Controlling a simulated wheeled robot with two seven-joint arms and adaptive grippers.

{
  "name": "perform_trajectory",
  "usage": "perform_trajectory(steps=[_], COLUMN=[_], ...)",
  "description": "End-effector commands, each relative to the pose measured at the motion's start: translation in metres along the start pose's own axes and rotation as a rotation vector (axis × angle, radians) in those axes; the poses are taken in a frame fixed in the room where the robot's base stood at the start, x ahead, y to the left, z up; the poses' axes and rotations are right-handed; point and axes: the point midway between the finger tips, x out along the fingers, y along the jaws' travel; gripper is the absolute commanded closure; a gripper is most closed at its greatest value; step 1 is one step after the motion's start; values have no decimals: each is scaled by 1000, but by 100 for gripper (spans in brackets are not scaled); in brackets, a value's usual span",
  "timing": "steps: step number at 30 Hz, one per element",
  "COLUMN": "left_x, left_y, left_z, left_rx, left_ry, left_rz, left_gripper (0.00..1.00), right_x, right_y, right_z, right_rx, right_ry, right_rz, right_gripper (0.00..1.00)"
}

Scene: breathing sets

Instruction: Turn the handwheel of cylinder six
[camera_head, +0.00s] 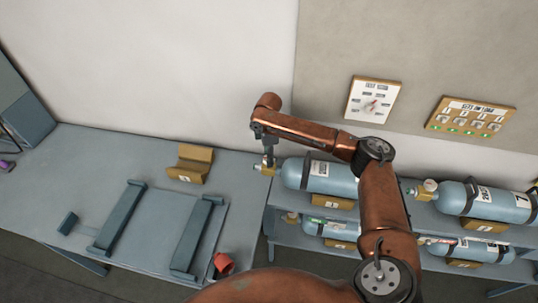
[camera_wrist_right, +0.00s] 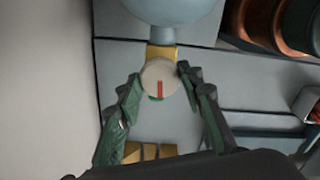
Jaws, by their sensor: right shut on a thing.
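A blue gas cylinder (camera_head: 294,174) lies on the upper shelf at the rack's left end, its brass valve (camera_head: 263,170) pointing left. I cannot read its number. My right gripper (camera_head: 268,158) reaches down over this valve and largely hides the handwheel in the head view. In the right wrist view the round pale handwheel (camera_wrist_right: 148,72) has a red mark and a bit of green at its rim. The fingers of my right gripper stand on both sides of it, shut on it. My left gripper is not in view.
Other cylinders lie at the upper right (camera_head: 490,201) and on the lower shelf (camera_head: 330,230). A grey table (camera_head: 120,160) at left bears a yellow cradle (camera_head: 192,165), a rail frame (camera_head: 118,218) and a red piece (camera_head: 224,263). A dial board (camera_head: 372,100) and an indicator panel (camera_head: 470,117) hang behind.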

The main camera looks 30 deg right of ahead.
Motion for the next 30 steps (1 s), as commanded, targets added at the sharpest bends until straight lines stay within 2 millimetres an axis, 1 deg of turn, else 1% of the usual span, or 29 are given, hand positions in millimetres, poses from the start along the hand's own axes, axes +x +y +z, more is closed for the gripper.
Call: perform_trajectory(steps=[1,3,12,21,30], left_x=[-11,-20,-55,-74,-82], left_y=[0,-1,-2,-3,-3], left_z=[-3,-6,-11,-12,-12], left_rx=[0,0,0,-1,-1], left_ry=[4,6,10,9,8], left_rz=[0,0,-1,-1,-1], left_gripper=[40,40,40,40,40], right_x=[-6,-6,-6,-5,-3], right_y=[0,0,0,1,1], right_z=[0,0,0,0,0], right_rx=[-29,-80,-335,-548,-660], right_ry=[1,0,1,0,0], right_rz=[0,1,2,3,4], right_gripper=[90,90,90,90,90])
